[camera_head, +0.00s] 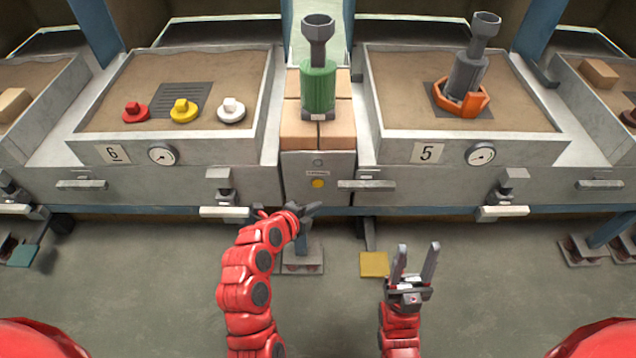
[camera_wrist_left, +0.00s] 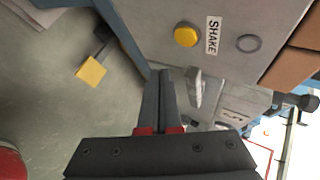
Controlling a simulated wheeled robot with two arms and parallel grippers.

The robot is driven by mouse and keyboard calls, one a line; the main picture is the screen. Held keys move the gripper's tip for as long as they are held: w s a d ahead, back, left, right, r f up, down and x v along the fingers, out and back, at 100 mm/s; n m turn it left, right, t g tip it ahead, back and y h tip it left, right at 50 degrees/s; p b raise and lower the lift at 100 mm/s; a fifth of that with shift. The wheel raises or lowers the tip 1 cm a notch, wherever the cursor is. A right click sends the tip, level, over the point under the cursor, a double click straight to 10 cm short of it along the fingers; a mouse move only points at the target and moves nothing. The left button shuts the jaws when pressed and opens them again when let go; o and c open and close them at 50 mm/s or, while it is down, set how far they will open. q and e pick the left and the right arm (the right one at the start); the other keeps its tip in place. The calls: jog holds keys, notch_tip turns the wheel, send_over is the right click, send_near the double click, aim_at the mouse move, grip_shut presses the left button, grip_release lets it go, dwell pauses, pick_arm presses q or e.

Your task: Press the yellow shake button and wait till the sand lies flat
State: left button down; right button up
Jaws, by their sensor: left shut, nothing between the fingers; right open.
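The yellow shake button (camera_head: 318,183) is on the grey panel between bins 6 and 5. It also shows in the left wrist view (camera_wrist_left: 186,35), beside a SHAKE label (camera_wrist_left: 213,36) and a grey round button. My left gripper (camera_head: 316,208) is shut and empty, just below the panel in the head view. Its fingertips (camera_wrist_left: 166,72) are apart from the button in the wrist view. Sand in bin 6 (camera_head: 120,90) and bin 5 (camera_head: 400,80) looks mostly level; fine relief cannot be told. My right gripper (camera_head: 418,250) is open and empty above the floor.
Bin 6 holds red (camera_head: 136,112), yellow (camera_head: 184,110) and white (camera_head: 231,110) knobbed pieces. Bin 5 holds an orange hexagonal piece (camera_head: 473,106) with a tilted grey post. A green cylinder (camera_head: 318,88) stands above the panel. Handles stick out along the bin fronts.

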aim_at(318, 183)
pick_arm(q)
jog(key=w+b, duration=0.1)
jog(key=w, duration=0.3)
jog(key=shift+b, duration=0.35)
jog(key=shift+w, duration=0.1)
dwell(1.6)
jog(key=shift+w+b, duration=0.4)
jog(key=shift+b, duration=0.2)
